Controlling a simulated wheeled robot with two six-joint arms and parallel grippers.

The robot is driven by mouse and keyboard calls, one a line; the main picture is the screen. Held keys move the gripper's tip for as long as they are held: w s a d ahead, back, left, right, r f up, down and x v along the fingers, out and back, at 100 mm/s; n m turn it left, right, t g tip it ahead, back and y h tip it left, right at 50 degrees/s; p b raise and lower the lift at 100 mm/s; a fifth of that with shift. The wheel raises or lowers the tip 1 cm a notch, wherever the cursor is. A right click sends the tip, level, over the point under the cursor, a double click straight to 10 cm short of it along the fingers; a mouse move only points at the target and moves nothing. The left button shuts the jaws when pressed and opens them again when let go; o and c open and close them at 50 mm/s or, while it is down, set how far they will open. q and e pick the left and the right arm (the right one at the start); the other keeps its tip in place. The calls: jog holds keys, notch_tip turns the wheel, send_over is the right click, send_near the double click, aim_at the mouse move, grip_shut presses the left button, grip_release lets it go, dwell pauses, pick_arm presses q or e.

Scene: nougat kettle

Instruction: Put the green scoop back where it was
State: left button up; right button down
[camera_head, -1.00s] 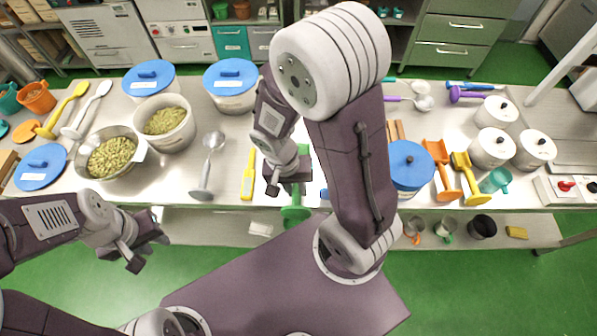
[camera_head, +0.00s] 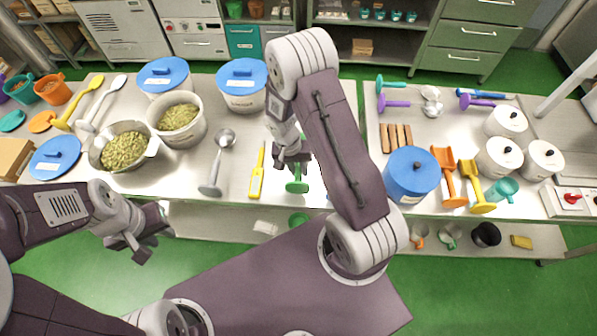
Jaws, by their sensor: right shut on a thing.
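The green scoop (camera_head: 297,186) is in my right gripper (camera_head: 294,163), over the front part of the worktable between the yellow spatula and my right forearm. Its green end shows below the jaws and part of it is hidden by the gripper. I cannot tell whether the scoop touches the tabletop (camera_head: 235,185). My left gripper (camera_head: 150,240) hangs in front of the table edge at the left, empty, its fingers apart.
A yellow spatula (camera_head: 257,175) and a metal ladle (camera_head: 216,160) lie left of the scoop. Blue-lidded tubs (camera_head: 241,78) stand behind. A blue-lidded pot (camera_head: 411,177), orange scoop (camera_head: 448,175) and yellow scoop (camera_head: 477,187) are at right. A green item (camera_head: 298,219) sits on the lower shelf.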

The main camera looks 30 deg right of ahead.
notch_tip(320, 180, down, 3)
jog(key=shift+r, duration=0.2)
jog(key=shift+w+f, duration=0.15)
jog(key=shift+w, duration=0.05)
jog(key=shift+s+f, duration=0.1)
jog(key=shift+s, duration=0.05)
jog(key=c, duration=1.2)
grip_release()
jog(key=shift+c, duration=0.2)
